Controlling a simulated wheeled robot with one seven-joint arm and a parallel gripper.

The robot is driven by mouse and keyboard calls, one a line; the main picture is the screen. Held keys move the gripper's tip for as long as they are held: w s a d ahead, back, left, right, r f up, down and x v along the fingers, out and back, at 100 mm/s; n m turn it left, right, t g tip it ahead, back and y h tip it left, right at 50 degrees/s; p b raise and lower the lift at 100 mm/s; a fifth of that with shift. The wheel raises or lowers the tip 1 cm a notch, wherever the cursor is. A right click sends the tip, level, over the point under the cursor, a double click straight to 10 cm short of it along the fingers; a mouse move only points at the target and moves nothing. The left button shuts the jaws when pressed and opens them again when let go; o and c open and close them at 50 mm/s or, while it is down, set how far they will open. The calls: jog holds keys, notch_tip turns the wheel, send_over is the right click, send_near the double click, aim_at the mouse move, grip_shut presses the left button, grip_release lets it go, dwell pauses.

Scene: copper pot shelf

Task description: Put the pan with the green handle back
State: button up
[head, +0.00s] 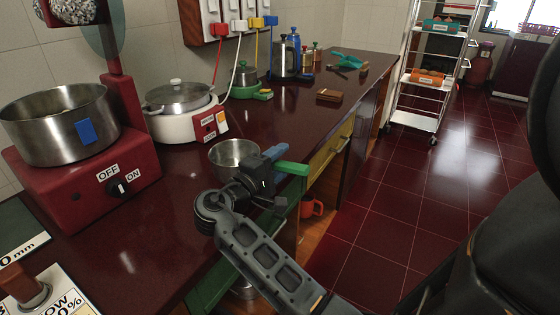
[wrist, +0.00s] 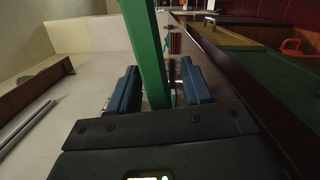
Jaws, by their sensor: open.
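The steel pan (head: 236,153) with the green handle (head: 291,168) sits on the dark red counter near its front edge. Its handle points right, toward the edge. My gripper (head: 281,160) is at the handle with its blue fingers open. In the wrist view the green handle (wrist: 148,45) runs between the two fingers of my gripper (wrist: 161,88), with a gap visible on the right side. My wrist hides part of the pan and handle in the head view.
A red mixer (head: 75,190) with a steel bowl and a white cooker (head: 185,125) stand left of the pan. A wooden block (head: 328,95) lies behind. A white rack (head: 420,85) stands farther back.

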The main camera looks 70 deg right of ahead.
jog(key=shift+a+r, duration=0.1)
jog(key=shift+r, duration=0.05)
jog(key=b+v, duration=0.1)
jog(key=v, duration=1)
jog(key=shift+w+a, duration=0.2)
jog(key=shift+a, duration=0.15)
